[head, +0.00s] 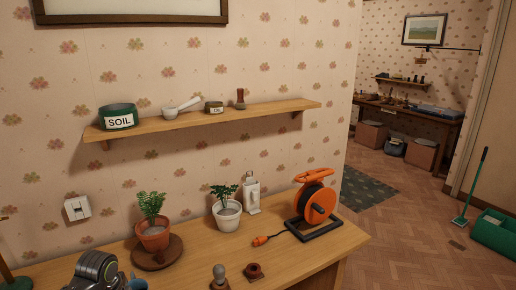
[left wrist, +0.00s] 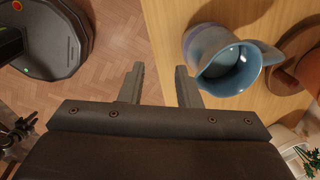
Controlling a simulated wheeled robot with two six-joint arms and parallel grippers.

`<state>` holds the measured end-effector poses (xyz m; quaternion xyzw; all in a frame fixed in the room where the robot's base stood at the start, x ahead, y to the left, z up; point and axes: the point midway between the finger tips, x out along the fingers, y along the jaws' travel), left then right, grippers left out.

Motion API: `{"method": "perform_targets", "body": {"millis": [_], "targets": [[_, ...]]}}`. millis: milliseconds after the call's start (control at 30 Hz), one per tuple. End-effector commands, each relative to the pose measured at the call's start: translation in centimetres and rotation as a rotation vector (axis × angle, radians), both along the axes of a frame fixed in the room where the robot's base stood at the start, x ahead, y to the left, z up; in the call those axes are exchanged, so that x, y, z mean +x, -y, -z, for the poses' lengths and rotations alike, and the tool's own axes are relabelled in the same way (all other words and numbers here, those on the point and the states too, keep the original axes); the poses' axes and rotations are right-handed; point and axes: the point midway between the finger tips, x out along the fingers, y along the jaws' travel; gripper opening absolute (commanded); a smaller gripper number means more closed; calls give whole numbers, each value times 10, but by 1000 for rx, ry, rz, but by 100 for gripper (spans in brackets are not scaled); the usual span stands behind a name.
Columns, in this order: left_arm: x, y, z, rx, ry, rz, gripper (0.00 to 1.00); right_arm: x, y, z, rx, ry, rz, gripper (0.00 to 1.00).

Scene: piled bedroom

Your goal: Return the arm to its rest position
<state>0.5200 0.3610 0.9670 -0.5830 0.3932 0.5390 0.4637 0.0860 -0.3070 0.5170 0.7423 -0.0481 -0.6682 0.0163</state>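My left gripper (left wrist: 160,85) shows in the left wrist view. Its two fingers stand apart with nothing between them, above the table's edge and the floor. A blue-grey jug (left wrist: 225,65) stands on the wooden table (left wrist: 172,30), to the right of the fingers and apart from them. In the head view a rounded grey link of my arm shows at the bottom left, and the fingers are out of sight. A bit of the blue jug (head: 137,284) shows beside it. My right gripper is in neither view.
On the table stand a fern in a terracotta pot (head: 154,236), a plant in a white pot (head: 227,216), a white bottle (head: 251,194), an orange cable reel (head: 316,200) and small stamps (head: 219,277). A shelf (head: 210,119) hangs above. The floor (head: 400,235) at right is mostly clear.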

Motion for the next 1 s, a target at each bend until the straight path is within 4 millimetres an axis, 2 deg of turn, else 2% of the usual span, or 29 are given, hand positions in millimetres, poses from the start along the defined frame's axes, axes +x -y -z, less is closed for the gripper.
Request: {"method": "perform_targets", "body": {"millis": [33, 133, 233, 367, 500, 600, 1000], "targets": [[-21, 8, 19, -7, 6, -64, 30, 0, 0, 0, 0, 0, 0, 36], [-57, 19, 43, -19, 40, -215, 30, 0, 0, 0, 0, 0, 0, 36], [-94, 30, 60, -40, 74, -372, 30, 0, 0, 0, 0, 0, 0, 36], [-144, 42, 73, -74, 123, -590, 30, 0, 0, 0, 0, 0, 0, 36], [-192, 51, 74, -113, 179, -820, 30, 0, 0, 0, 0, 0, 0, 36], [-217, 55, 70, -135, 210, -949, 30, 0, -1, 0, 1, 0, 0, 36], [-285, 58, 42, -192, 315, -1328, 30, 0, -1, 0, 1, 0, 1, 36]]}}
